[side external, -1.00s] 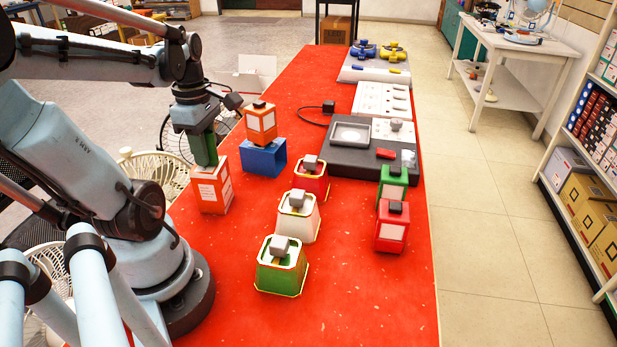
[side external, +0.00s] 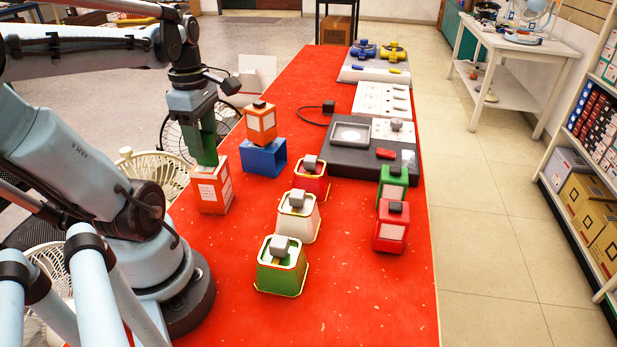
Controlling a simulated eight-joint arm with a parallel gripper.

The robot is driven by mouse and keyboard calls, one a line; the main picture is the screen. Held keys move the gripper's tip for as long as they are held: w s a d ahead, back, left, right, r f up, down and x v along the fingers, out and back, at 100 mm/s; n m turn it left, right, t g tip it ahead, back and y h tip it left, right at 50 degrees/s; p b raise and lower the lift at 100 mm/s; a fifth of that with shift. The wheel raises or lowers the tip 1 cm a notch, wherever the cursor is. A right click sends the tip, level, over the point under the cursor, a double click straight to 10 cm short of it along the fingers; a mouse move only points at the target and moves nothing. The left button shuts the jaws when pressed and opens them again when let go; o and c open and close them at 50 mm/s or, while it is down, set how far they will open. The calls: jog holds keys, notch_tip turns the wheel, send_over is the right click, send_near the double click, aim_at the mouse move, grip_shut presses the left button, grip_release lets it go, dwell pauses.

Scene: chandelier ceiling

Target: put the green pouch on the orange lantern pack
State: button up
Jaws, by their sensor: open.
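The green pouch (side external: 207,152) stands upright on top of the orange lantern pack (side external: 213,190), an orange box with a white label at the left edge of the red table. The pouch's lower end appears to rest on the pack's top. My gripper (side external: 203,122) is directly above the pack, pointing down, with its open fingers around or just above the pouch's upper part. The fingers partly hide the pouch's top, so I cannot tell whether they still touch it.
An orange lantern (side external: 261,122) on a blue block (side external: 263,158) stands close right of the pouch. Red (side external: 312,180), white (side external: 297,218) and green (side external: 281,268) lanterns stand mid-table. A dark tray (side external: 345,160) lies behind.

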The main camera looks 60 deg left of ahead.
aim_at(203, 132)
notch_tip(203, 132, up, 9)
jog(key=shift+w+r, duration=0.1)
jog(key=w+d+f+m+t, duration=0.3)
jog(key=w+d+f+m, duration=0.2)
jog(key=d+m, duration=0.4)
jog(key=w+d+f+m+t, duration=0.4)
jog(key=w+d+m, duration=0.4)
jog(key=m, duration=1)
jog(key=shift+d+f, duration=0.45)
jog(key=shift+d, duration=0.3)
jog(key=shift+w, duration=0.1)
